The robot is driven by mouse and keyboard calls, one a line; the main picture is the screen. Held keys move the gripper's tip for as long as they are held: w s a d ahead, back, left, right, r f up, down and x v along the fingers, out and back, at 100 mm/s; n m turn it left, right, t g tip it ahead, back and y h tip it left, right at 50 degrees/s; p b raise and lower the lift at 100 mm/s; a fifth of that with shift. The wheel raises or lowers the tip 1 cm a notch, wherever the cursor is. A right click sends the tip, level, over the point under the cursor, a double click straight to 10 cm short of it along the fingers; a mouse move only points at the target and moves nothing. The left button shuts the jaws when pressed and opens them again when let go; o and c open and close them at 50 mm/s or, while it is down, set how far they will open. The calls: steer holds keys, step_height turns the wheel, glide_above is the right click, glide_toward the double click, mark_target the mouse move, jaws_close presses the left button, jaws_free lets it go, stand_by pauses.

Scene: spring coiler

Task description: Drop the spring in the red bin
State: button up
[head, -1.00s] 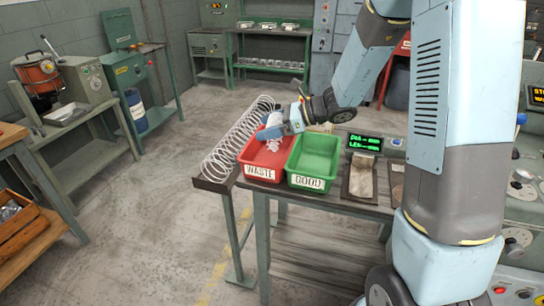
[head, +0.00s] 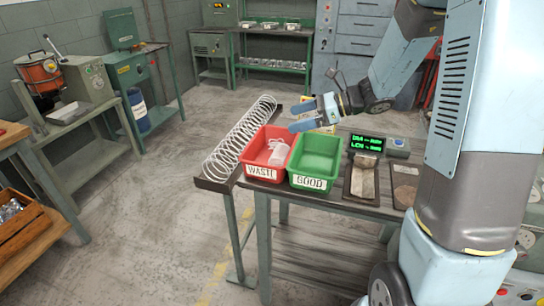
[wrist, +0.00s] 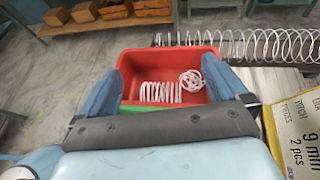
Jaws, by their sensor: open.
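The red bin (head: 255,165), labelled WASTE, stands on the table beside the green bin. A white spring (wrist: 160,92) lies inside the red bin, clear of the fingers in the wrist view. Another small coiled white piece (wrist: 191,79) lies next to it in the bin. In the head view the white contents (head: 278,152) show as one pale shape. My gripper (head: 312,114) is open and empty, raised above the back of the green bin. In the wrist view its two blue fingers (wrist: 168,92) stand wide apart, with the red bin beyond them.
The green bin (head: 313,179), labelled GOOD, stands right of the red bin. A long wire coil (head: 240,137) lies in a rail along the table's left edge. A green-lit display (head: 367,143) and a yellow card (wrist: 293,135) are also on the table.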

steer(key=v, duration=0.4)
steer(key=shift+d+r, duration=0.1)
steer(key=shift+d, duration=0.3)
steer(key=shift+s, duration=0.1)
steer(key=s+d+r+n+t+h, duration=0.1)
steer(key=s+d+r+n+h, duration=0.2)
steer(key=s+n, duration=0.3)
steer(key=s+d+r+n+t+h, duration=0.1)
steer(key=s+d+r+n+h, duration=0.2)
steer(key=s, duration=0.7)
steer(key=s+d+r+n+t+h, duration=0.1)
steer(key=s+d+r+n+h, duration=0.2)
steer(key=s+n+h, duration=0.4)
steer(key=shift+s+r+n+t, duration=0.3)
steer(key=shift+s+n, duration=0.15)
steer(key=shift+n, duration=1.45)
steer(key=shift+a, duration=0.1)
